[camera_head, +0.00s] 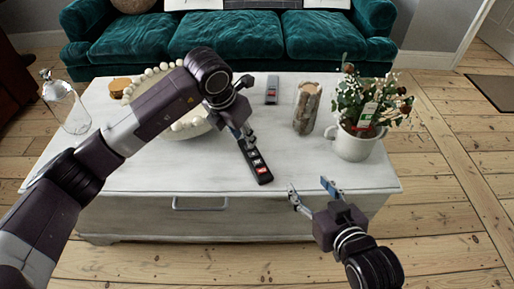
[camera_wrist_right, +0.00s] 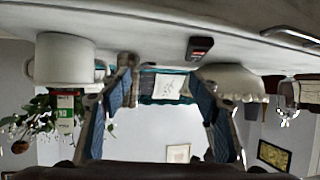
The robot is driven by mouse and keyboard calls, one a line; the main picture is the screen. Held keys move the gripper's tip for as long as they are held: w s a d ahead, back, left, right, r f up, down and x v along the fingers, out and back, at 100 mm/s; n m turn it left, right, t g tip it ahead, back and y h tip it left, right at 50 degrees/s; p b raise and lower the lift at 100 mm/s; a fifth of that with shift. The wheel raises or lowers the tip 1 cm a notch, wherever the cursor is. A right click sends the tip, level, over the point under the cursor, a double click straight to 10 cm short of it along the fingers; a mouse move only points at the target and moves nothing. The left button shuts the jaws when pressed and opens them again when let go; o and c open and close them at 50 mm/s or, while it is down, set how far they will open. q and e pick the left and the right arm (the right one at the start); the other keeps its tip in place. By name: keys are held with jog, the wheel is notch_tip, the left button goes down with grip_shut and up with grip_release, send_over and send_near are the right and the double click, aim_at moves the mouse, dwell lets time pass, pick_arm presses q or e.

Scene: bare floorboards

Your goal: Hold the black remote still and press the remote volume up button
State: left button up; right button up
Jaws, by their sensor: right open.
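The black remote (camera_head: 262,172) lies on the white table (camera_head: 150,178) near its front edge, with light and red buttons toward its near end. It also shows in the right wrist view (camera_wrist_right: 200,47), on the upside-down tabletop. My left gripper (camera_head: 243,134) is low at the remote's far end, with its fingertips beside or around it; whether they grip it is unclear. The far end is partly hidden by the gripper. My right gripper (camera_head: 310,191) is open and empty, in front of the table's edge, right of the remote and apart from it. Its spread fingers also show in the right wrist view (camera_wrist_right: 160,95).
A bowl with white beads (camera_head: 190,130) is behind my left arm. A glass bottle (camera_head: 66,105) stands at the left.

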jog(key=n+y, duration=0.2)
send_near(262, 170)
jog(key=x, duration=0.3)
jog(key=shift+r, duration=0.1)
pick_arm(q)
jog(key=shift+s+d, duration=0.1)
pick_arm(e)
jog(key=shift+x, duration=3.9)
jog(key=shift+c, duration=0.3)
jog(key=c, duration=1.3)
pick_arm(q)
grip_shut()
